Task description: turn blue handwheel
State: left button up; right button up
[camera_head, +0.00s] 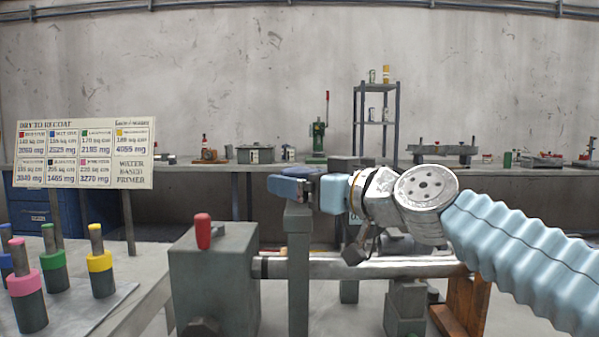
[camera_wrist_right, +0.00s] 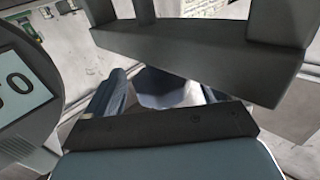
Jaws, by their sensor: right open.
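In the right wrist view, a blue, partly pale piece, which looks like the handwheel (camera_wrist_right: 168,88), lies between the open fingers. I cannot tell whether the fingers touch it. Much of the wheel is hidden by the gripper and a grey bracket (camera_wrist_right: 200,50). My left gripper is not in view.
A grey block with a red handle (camera_head: 203,232) stands left of the post, with a metal tube (camera_head: 370,267) running right. A round display (camera_wrist_right: 20,85) is close at the left in the wrist view. A table with colour-banded cylinders (camera_head: 100,262) stands left.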

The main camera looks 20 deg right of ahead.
jog(key=shift+w+a, duration=0.25)
jog(key=shift+w, duration=0.25)
jog(key=c, duration=1)
jog(key=r+m+h+p, duration=0.1)
jog(key=h+p, duration=0.1)
jog(key=p, duration=0.3)
jog(key=shift+t, duration=0.4)
jog(key=shift+d+f+m+h, duration=0.2)
jog(key=shift+d+m+h, duration=0.05)
jog(key=shift+m+h, duration=0.25)
jog(key=shift+m+t+h+p, duration=0.5)
jog(key=shift+m+h+p, duration=0.1)
jog(key=shift+h, duration=0.3)
jog(key=shift+s+m+h, duration=0.15)
jog(key=shift+m+h, duration=0.35)
jog(key=shift+h, duration=0.2)
jog(key=shift+a+f+m+h, duration=0.2)
jog(key=shift+m+h, duration=0.1)
jog(key=shift+h, duration=0.2)
